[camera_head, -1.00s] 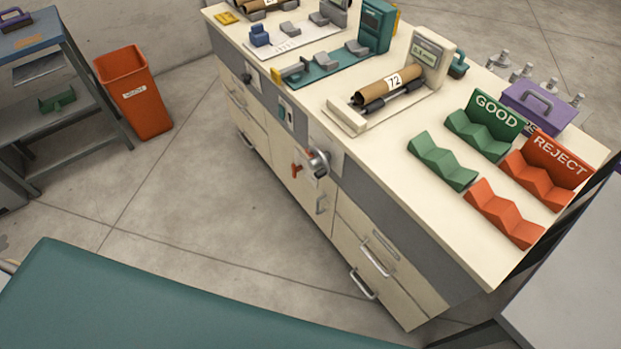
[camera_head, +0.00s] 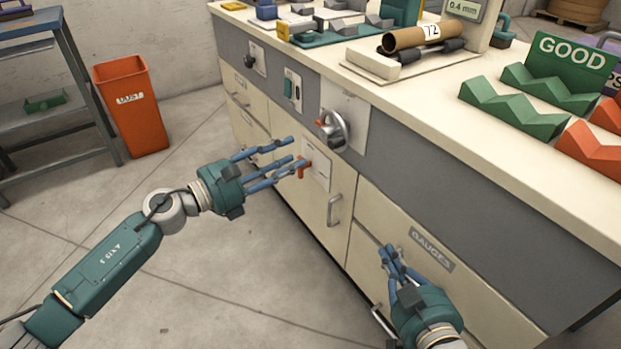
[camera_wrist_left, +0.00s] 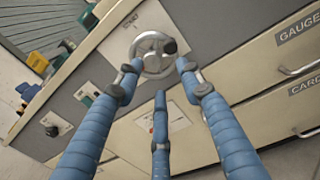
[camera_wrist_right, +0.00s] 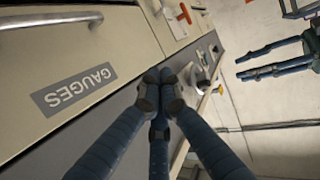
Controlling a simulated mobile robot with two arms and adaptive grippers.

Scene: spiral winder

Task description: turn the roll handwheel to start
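The handwheel (camera_head: 335,130), a round grey metal wheel with a dark knob, is mounted on a pale plate on the cabinet front. In the left wrist view the wheel (camera_wrist_left: 153,52) lies ahead, near the fingertips. My left gripper (camera_head: 290,156) is open and empty, to the left of and below the wheel, with no visible contact. My right gripper (camera_head: 391,254) is low in front of the drawers, its fingertips together with nothing visible between them. A brown roll (camera_head: 418,38) marked 72 lies on the bench top above.
An orange T-handle (camera_head: 303,167) sits on a panel below the wheel. Cabinet handles (camera_head: 334,210) project from the front. An orange bin (camera_head: 130,107) and a shelf unit (camera_head: 60,75) stand left. Green GOOD holders (camera_head: 515,110) are on the bench.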

